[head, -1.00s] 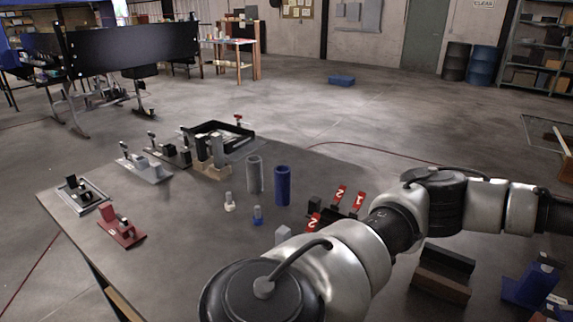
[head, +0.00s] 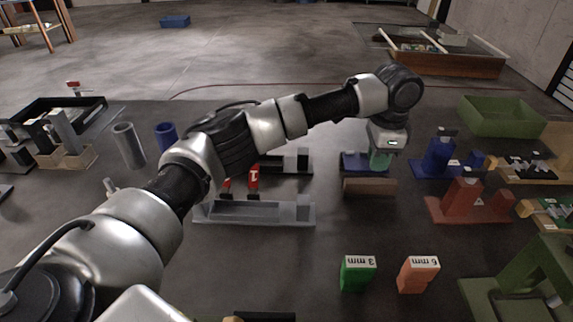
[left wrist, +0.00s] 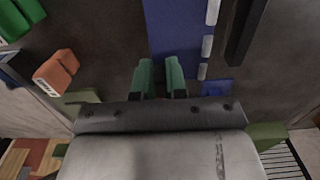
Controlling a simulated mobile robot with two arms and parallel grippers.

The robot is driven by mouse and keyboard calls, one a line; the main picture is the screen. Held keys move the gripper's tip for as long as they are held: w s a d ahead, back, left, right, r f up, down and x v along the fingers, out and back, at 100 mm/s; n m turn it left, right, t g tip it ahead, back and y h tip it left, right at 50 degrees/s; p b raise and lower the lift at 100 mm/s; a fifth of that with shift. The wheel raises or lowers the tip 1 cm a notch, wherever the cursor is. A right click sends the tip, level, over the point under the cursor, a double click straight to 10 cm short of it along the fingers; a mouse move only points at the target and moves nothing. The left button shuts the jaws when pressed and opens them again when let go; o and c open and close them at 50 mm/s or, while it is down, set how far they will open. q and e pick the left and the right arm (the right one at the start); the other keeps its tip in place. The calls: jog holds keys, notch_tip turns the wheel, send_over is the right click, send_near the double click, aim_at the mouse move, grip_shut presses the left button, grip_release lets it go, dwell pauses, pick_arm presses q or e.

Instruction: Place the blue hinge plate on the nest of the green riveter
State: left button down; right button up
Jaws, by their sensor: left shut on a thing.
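The blue hinge plate (head: 353,161) shows in the head view beside my left gripper (head: 380,162), just behind a brown bar. In the left wrist view it is a wide blue plate (left wrist: 175,28) with pale knuckles along its right edge. The green fingers of my left gripper (left wrist: 160,80) are shut on it. The fingers partly cover the plate, and I cannot tell whether it still touches its stand. The green riveter (head: 545,268) stands at the lower right of the head view, cut off by the frame edge. Its nest is not clear. My right gripper is not in view.
A red fixture (head: 468,203) and a blue fixture (head: 436,160) stand between my left gripper and the green riveter. Green (head: 357,275) and orange (head: 418,276) labelled blocks stand in front. A green bin (head: 500,122) lies behind. Table between brown bar and blocks is clear.

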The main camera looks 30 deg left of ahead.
pick_arm(q)
send_over(320, 194)
jog(key=f, duration=0.6)
jog(key=shift+d+f, duration=0.2)
jog(key=shift+f, duration=0.05)
jog(key=shift+a+f, duration=0.15)
jog(key=shift+a, duration=0.05)
jog(key=shift+f, duration=2)
jog(key=shift+p, duration=0.3)
jog(key=c, duration=1.2)
grip_release()
jog(key=shift+f, duration=0.15)
jog(key=shift+c, duration=0.2)
jog(key=shift+o, duration=0.4)
